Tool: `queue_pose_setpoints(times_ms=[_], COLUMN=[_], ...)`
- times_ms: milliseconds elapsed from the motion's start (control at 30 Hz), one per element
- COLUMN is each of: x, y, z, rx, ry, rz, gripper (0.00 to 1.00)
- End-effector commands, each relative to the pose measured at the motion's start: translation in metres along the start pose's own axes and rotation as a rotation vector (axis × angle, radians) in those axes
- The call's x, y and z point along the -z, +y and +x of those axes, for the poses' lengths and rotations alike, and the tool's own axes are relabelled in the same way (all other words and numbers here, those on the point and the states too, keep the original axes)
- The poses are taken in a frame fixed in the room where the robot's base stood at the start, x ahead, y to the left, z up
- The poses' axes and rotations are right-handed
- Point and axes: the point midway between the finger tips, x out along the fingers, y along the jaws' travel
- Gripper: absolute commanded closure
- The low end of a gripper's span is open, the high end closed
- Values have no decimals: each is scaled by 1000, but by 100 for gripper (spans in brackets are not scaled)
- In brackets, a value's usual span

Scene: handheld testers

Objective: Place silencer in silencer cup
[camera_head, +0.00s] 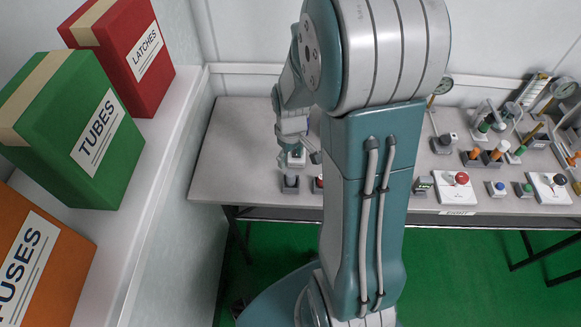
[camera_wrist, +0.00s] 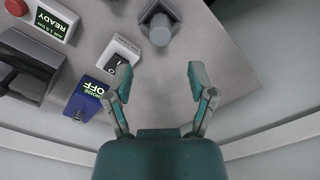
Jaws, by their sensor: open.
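My gripper (camera_wrist: 160,82) is open and empty, its two teal fingers spread above the table. In the wrist view a grey rounded piece with a square grey base (camera_wrist: 158,30) stands beyond the fingertips, apart from them. It also shows in the head view (camera_head: 290,184), near the table's front edge and below my gripper (camera_head: 300,146). I cannot tell whether this is the silencer, its cup, or both together. No other piece can be clearly told as the silencer or the cup. My arm hides the middle of the table in the head view.
Several testers and gauges crowd the table's right. The table's left end (camera_head: 235,150) is clear.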

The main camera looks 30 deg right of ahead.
Motion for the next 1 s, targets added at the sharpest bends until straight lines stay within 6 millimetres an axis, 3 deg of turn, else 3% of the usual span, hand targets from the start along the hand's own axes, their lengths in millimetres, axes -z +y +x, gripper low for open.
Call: queue_pose_setpoints(times_ms=[100,433,700,1000], x=[1,-1,-23,-68], y=[0,-9,-56,-106], z=[-22,-58,-132,-191], rx=[-2,-16,-66,-74], ry=[4,31,186,374], rz=[0,9,67,137], gripper=[29,29,29,29])
